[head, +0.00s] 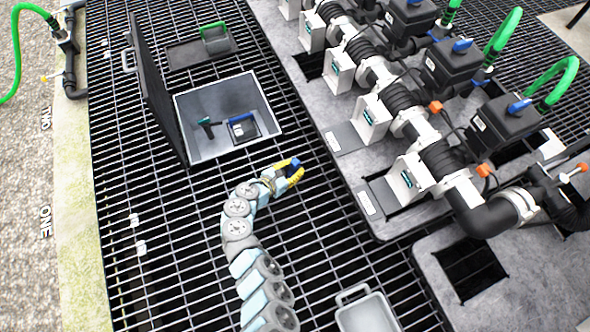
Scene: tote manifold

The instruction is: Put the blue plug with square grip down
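My gripper (289,174), with yellow fingers, is over the dark floor grating, below and right of the open grey tote. A small blue piece (296,162) shows between its fingertips, and the fingers look closed on it. It appears to be the blue plug. Its grip shape is too small to tell, and the fingers hide part of it.
The grey tote (182,125) holds a green-tipped tool (208,123) and a blue-and-black item (241,126). Its dark lid (150,85) stands open. A manifold with black valves (497,125) is right. A grey container (366,318) is below. The grating (180,230) left of my arm is mostly clear.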

